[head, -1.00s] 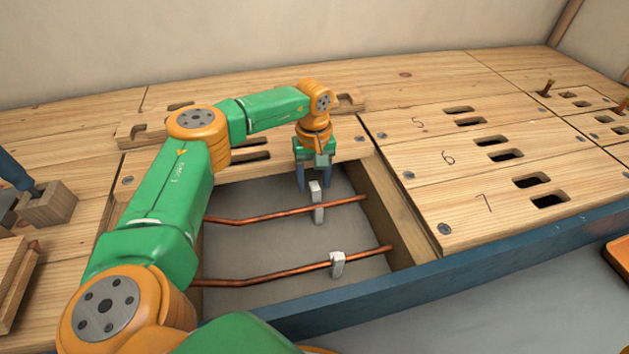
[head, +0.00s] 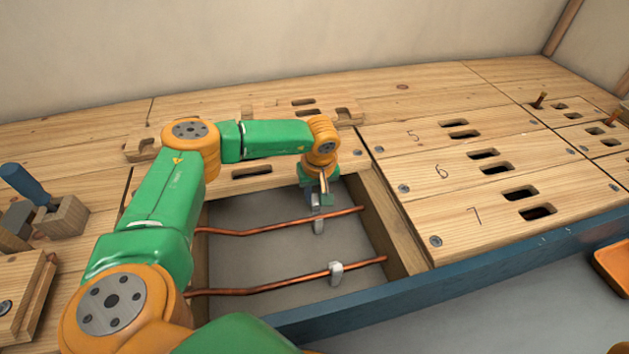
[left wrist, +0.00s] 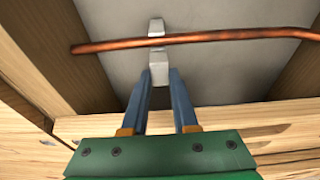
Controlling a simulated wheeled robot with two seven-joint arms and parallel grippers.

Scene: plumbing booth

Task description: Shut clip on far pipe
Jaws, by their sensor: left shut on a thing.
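The far copper pipe (head: 270,224) runs across the open floor bay. Its pale clip (head: 319,227) sits on it near the right end. In the left wrist view, the pipe (left wrist: 230,35) lies uncovered between two pale parts of the clip, and the part on my side, the flap (left wrist: 159,70), is between my fingertips. My left gripper (head: 318,200) reaches down over the far side of the pipe and is shut on this flap; it also shows in the left wrist view (left wrist: 159,76). The fingers partly hide the flap in the head view. My right gripper is out of view.
A near copper pipe (head: 285,284) with its own pale clip (head: 336,272) runs closer to me. Wooden joists bound the bay, and a blue beam (head: 420,285) runs along its front. Numbered slotted boards (head: 460,175) lie right.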

